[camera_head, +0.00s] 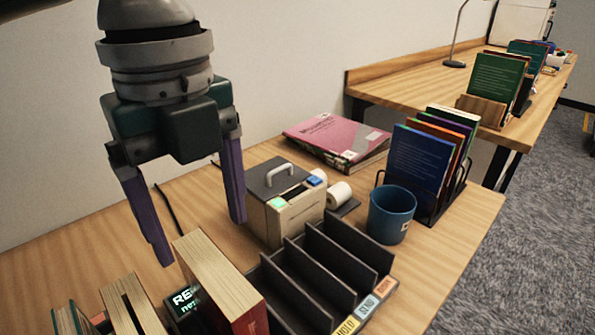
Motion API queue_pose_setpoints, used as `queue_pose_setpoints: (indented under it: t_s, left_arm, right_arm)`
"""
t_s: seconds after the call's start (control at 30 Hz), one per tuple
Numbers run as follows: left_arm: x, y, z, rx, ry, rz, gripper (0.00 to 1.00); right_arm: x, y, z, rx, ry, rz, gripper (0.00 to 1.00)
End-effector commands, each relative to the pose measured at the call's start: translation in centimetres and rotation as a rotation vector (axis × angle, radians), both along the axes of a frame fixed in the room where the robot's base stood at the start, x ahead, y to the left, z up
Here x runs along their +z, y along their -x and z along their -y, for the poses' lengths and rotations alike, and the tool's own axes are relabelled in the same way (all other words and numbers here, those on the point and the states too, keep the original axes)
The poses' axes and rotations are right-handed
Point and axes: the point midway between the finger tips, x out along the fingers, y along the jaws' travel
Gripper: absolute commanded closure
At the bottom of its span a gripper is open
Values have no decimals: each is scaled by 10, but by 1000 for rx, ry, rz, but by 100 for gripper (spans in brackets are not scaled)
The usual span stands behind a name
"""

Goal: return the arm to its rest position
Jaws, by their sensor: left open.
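My left gripper (203,243) hangs at the upper left of the head view, with its two purple fingers spread wide apart and nothing between them. It points down above the wooden desk, behind a thick upright book (217,283) and left of a boxy device with a handle and lit buttons (285,212). From this view I cannot tell its exact height above the desk. My right gripper is not in view.
A black slotted sorter (318,270) with labelled slots stands at the front. More books stand at the lower left. A second desk (415,88) is behind.

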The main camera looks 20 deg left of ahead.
Motion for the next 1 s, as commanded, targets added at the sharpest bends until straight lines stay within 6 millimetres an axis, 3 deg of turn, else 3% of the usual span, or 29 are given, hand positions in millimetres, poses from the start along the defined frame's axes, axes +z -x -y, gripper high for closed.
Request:
queue_pose_setpoints:
  t_s: [0.2, 0.77, 0.87, 1.0]
  left_arm:
    - [23, 0, 0, 1, 0, 0, 18]
    - [23, 1, 3, 4, 5, 1, 18]
    - [19, 5, 16, 32, 34, 14, 18]
    - [9, 19, 57, 172, 144, 55, 18]
  right_arm:
    - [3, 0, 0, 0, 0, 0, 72]
    - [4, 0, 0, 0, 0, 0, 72]
    - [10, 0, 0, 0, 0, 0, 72]
    - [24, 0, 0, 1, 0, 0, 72]
